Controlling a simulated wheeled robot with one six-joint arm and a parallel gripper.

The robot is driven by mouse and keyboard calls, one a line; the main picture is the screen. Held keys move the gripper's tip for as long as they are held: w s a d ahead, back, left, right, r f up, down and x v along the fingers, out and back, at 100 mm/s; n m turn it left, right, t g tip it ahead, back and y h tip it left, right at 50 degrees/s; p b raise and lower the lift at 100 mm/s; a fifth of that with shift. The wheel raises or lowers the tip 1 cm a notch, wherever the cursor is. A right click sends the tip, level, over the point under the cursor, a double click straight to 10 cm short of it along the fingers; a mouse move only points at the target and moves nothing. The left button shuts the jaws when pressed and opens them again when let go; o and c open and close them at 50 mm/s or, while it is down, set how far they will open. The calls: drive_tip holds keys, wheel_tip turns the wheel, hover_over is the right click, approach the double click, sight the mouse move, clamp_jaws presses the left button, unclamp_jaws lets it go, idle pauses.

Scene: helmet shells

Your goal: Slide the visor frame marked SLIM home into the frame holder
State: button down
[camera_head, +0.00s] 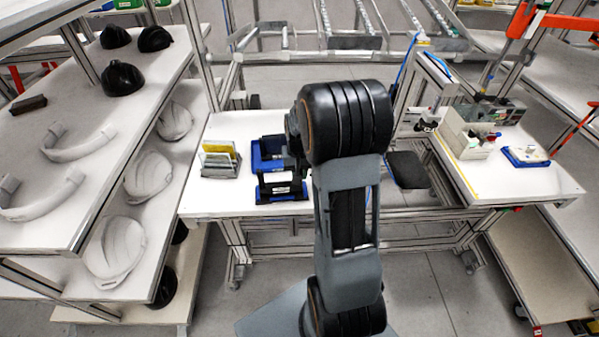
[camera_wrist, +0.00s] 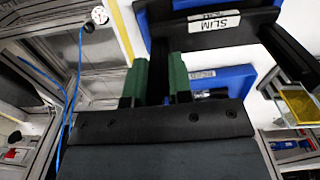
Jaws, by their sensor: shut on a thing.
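My gripper (camera_wrist: 160,66) shows its two green-padded fingers in the wrist view, closed on a black part between them that joins the visor frame. The visor frame (camera_wrist: 214,22) is black with a white label reading SLIM, and a dark side arm runs off to the right. The blue frame holder (camera_wrist: 228,80) lies behind and below it, with a second pale label partly hidden by my gripper. In the head view the blue holder (camera_head: 262,164) sits on the middle table beside my arm, which hides much of this area. How far the frame sits in the holder cannot be told.
A small rack with yellow panes (camera_head: 220,160) stands left of the holder; it also shows in the wrist view (camera_wrist: 300,104). A left shelf (camera_head: 105,195) holds black and white helmet shells and pale curved bands. Grey boxes (camera_head: 465,135) stand on the right table. The table's front left is clear.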

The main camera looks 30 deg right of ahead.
drive_tip(key=shift+f+b, duration=0.9)
drive_tip(key=shift+f, duration=0.3)
drive_tip(key=c, duration=0.9)
unclamp_jaws()
drive_tip(key=shift+c, duration=0.2)
wheel_tip(320, 180, up, 14)
drive_tip(key=shift+f, duration=0.1)
drive_tip(key=shift+w, duration=0.1)
drive_tip(key=s+a+n+t, duration=0.3)
drive_tip(key=s+a+n, duration=0.2)
drive_tip(key=s+a, duration=0.8)
drive_tip(key=shift+s+a+t, duration=0.35)
drive_tip(key=shift+a+t, duration=0.05)
drive_tip(key=shift+a, duration=0.5)
